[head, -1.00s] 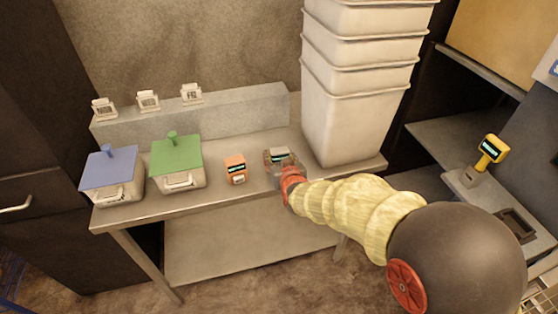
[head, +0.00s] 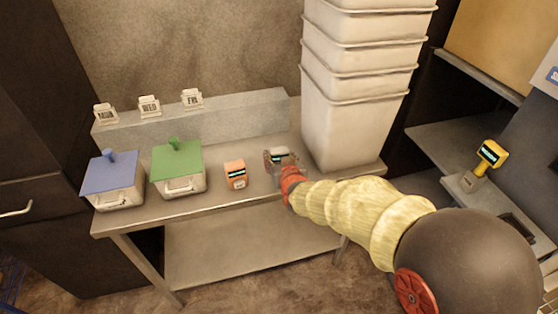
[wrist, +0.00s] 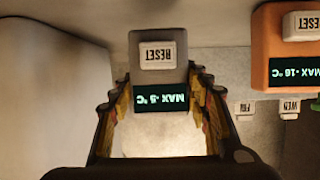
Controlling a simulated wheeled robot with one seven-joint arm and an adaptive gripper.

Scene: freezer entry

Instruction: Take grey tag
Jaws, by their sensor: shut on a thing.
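The grey tag (head: 279,157) is a small grey block near the right end of the metal table, left of the stacked white bins. In the wrist view the grey tag (wrist: 158,72) shows a white RESET button and a dark display reading "MAX -5 °C", upside down. My gripper (head: 280,163) is at the tag, and in the wrist view my gripper (wrist: 160,92) has its two fingers against the tag's left and right sides. It is shut on the tag. I cannot tell whether the tag is off the table.
An orange tag (head: 235,174) reading "MAX -16 °C" stands just left of the grey one. Green-lidded (head: 178,158) and blue-lidded (head: 113,176) containers stand further left. A grey ledge (head: 225,120) with day cards is behind. Tall stacked white bins (head: 345,115) stand close on the right.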

